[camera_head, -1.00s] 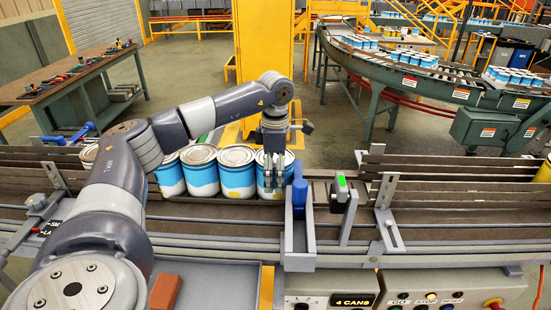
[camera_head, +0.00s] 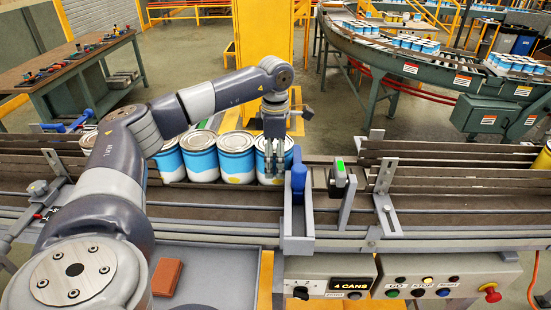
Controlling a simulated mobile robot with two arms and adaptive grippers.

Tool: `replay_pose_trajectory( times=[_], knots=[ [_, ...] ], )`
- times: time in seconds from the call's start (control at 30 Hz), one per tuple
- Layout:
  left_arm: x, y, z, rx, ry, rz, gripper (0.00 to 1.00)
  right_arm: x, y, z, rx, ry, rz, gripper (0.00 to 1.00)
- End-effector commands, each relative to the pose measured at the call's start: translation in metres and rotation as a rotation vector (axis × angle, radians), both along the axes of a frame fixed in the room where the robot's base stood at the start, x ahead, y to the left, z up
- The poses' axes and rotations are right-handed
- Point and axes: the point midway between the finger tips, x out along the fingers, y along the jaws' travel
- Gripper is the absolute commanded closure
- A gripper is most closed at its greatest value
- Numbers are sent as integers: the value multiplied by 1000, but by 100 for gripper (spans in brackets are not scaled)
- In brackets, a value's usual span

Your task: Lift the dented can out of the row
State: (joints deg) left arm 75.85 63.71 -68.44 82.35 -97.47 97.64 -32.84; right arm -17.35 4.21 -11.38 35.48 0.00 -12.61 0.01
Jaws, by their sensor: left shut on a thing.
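A row of white and blue cans (camera_head: 236,158) stands on the conveyor, lids up. My left gripper (camera_head: 274,163) points down at the can at the right end of the row (camera_head: 287,166), its fingers closed on it at the near side and rim. That can stands level with its neighbours, its base at about the same height. The fingers cover part of its front, and I cannot make out a dent on any can. My left arm hides the left part of the row. My right gripper is not in view.
A blue stop in a grey bracket (camera_head: 299,205) stands just right of the end can. A sensor with a green light (camera_head: 340,168) is beyond it. A control panel (camera_head: 440,280) is in front. A red block (camera_head: 167,277) lies in a grey tray.

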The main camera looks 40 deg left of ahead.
Motion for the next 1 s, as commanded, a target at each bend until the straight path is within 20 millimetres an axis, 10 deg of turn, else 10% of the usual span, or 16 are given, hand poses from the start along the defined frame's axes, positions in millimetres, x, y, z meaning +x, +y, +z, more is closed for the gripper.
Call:
replay_pose_trajectory(
  times=[1.0],
  knots=[
    [-1,0,27,0,4,-1,51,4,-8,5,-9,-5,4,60]
  ],
)
